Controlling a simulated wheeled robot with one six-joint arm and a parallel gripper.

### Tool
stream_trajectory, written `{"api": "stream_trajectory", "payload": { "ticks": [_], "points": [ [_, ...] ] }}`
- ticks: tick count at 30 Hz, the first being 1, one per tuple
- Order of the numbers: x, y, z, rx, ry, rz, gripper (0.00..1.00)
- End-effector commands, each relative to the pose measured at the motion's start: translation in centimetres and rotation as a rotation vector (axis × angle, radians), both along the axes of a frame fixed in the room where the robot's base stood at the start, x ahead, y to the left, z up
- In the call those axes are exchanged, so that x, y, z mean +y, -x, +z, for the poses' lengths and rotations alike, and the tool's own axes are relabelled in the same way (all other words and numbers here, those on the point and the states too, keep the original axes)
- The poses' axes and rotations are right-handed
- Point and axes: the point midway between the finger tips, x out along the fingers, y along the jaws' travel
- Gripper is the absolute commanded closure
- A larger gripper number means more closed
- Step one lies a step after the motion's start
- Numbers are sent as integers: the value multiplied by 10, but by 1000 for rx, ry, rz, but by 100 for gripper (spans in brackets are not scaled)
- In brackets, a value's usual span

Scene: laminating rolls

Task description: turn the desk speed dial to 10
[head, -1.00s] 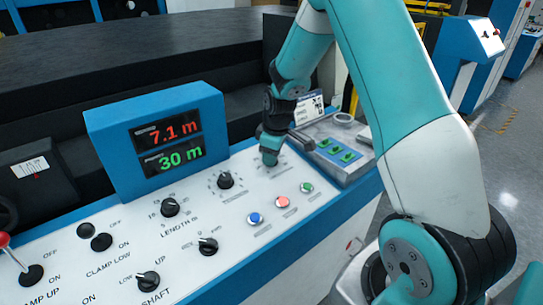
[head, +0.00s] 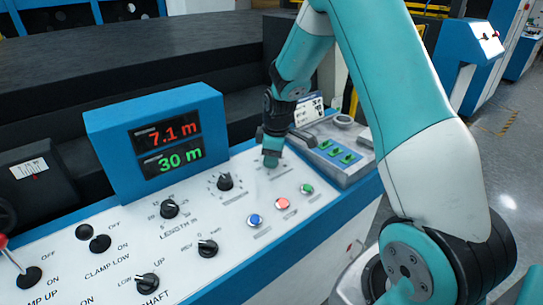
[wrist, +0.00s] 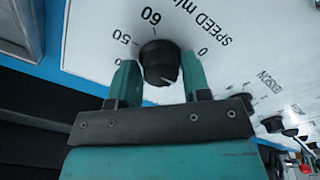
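The desk speed dial (wrist: 160,62) is a round black knob on the white panel, with the numbers 50, 60 and 0 and the word SPEED printed round it in the wrist view. A pale mark on the knob points to the lower right of that view. My gripper (wrist: 161,75) has one teal finger on each side of the knob, and the knob fills the space between them. In the head view my gripper (head: 271,158) points down at the panel and hides the dial. The rest of its scale is partly out of view.
Other black knobs, such as the length dial (head: 170,208), and blue, red and green buttons (head: 282,203) are on the panel near my gripper. A display (head: 170,143) reads 7.1 m and 30 m. A grey box with green switches (head: 338,150) stands close on the right.

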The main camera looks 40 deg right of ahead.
Motion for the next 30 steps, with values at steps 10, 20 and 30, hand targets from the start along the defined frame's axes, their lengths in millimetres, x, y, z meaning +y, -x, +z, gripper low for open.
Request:
{"api": "stream_trajectory", "payload": {
  "ticks": [10,20,30],
  "points": [
    [0,0,0,1,0,0,39],
    [-1,8,49,-6,1,-1,39],
    [-1,23,133,-5,0,-1,39]
  ]
}}
